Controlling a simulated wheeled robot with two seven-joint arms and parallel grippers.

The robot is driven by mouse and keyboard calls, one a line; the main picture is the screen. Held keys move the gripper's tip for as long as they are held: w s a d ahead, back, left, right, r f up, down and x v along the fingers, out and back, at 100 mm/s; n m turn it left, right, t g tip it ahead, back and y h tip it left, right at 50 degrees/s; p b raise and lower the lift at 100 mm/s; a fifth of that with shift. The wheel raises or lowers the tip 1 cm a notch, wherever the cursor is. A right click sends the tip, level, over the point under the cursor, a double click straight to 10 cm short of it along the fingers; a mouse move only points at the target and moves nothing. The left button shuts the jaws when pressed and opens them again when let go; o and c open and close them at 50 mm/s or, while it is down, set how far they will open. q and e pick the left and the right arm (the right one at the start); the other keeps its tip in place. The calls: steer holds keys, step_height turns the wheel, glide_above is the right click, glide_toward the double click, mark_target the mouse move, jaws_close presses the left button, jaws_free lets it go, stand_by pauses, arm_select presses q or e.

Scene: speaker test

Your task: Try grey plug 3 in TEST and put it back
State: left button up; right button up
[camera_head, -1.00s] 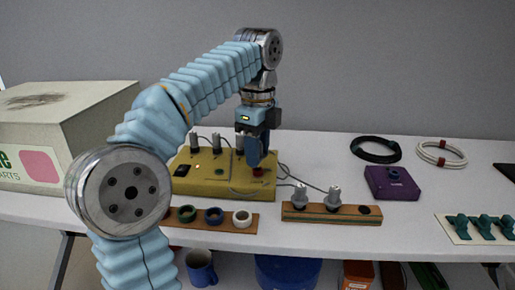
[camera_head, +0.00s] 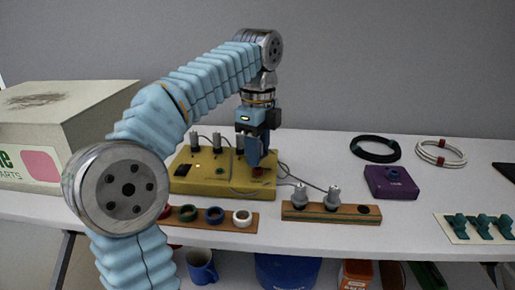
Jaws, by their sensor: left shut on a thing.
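My left gripper (camera_head: 254,158) points down over the right end of the yellow box (camera_head: 212,184). It is shut on a plug that its fingers mostly hide, at the red socket (camera_head: 258,171) there; I cannot tell how far in the plug sits. Several grey plugs stand along the back of the box, one of them at its left (camera_head: 194,141). A wooden rack (camera_head: 345,213) in front holds two grey plugs (camera_head: 299,196) (camera_head: 333,197) upright, and its right hole (camera_head: 363,210) is empty. My right gripper is not in view.
A purple box (camera_head: 391,183) and two cable coils (camera_head: 375,149) (camera_head: 440,152) lie to the right. A strip with coloured rings (camera_head: 225,225) lies at the front. A large carton (camera_head: 62,130) stands at the left. Cables run from the yellow box towards the rack.

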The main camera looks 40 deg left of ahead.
arm_select(q)
steer(key=shift+f+b, duration=0.55)
steer(key=shift+f, duration=0.35)
stand_by(0.5)
steer(key=o, duration=1.2)
steer(key=shift+c, duration=0.2)
steer(key=shift+r, duration=0.1)
step_height(320, 180, up, 3)
steer(key=p, duration=0.3)
steer(key=shift+p, duration=0.3)
step_height(320, 180, up, 4)
steer(key=p, duration=0.4)
steer(key=shift+r, duration=0.25)
steer(key=shift+f, duration=0.1)
